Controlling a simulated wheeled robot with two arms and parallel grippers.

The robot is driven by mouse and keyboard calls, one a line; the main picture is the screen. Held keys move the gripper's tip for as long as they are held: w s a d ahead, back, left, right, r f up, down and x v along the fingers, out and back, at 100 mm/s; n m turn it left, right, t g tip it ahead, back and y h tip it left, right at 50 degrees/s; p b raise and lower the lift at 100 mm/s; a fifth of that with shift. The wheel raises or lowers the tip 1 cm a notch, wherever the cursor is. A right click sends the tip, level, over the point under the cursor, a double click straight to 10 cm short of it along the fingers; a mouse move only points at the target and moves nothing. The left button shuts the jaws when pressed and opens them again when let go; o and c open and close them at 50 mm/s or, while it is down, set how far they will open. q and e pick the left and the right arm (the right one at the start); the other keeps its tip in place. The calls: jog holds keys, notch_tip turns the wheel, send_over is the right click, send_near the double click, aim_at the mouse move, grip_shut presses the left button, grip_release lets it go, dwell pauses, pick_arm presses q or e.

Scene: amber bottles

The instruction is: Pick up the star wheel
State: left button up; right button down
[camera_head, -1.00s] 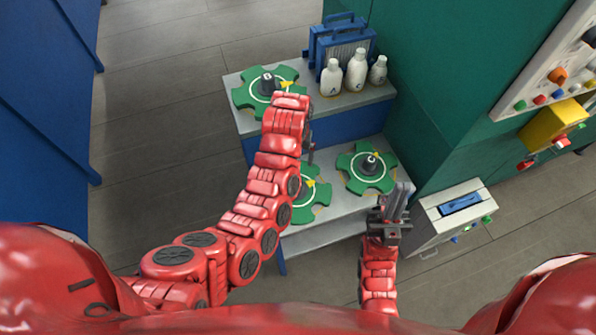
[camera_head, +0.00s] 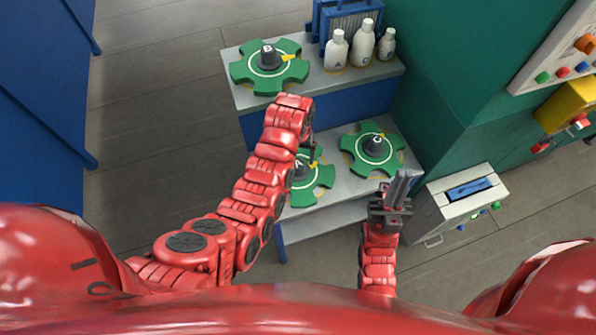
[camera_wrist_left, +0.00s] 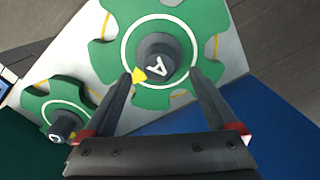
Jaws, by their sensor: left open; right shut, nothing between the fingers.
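Three green star wheels with dark hubs show in the head view. Wheel B (camera_head: 252,72) lies on the upper shelf. Wheel C (camera_head: 385,161) lies on the lower shelf, and wheel A (camera_head: 318,184) lies left of it, partly hidden by my left arm. My left gripper (camera_wrist_left: 165,75) is open in the left wrist view, its fingers pointing at wheel A (camera_wrist_left: 110,58), one on each side of its hub (camera_wrist_left: 158,55). I cannot tell if the fingers touch it. Wheel C (camera_wrist_left: 40,98) is at the left there. My right gripper (camera_head: 403,180) is shut and empty, near wheel C.
White bottles (camera_head: 362,44) and a blue rack (camera_head: 345,12) stand on the upper shelf (camera_head: 300,88). A green cabinet (camera_head: 450,90) bounds the shelves on the right. Bare floor lies to the left.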

aim_at(298, 163)
pick_arm(q)
notch_tip(298, 163, down, 3)
jog(key=shift+s+r+p, duration=0.1)
jog(key=shift+p, duration=0.9)
jog(key=shift+f, duration=1)
grip_shut()
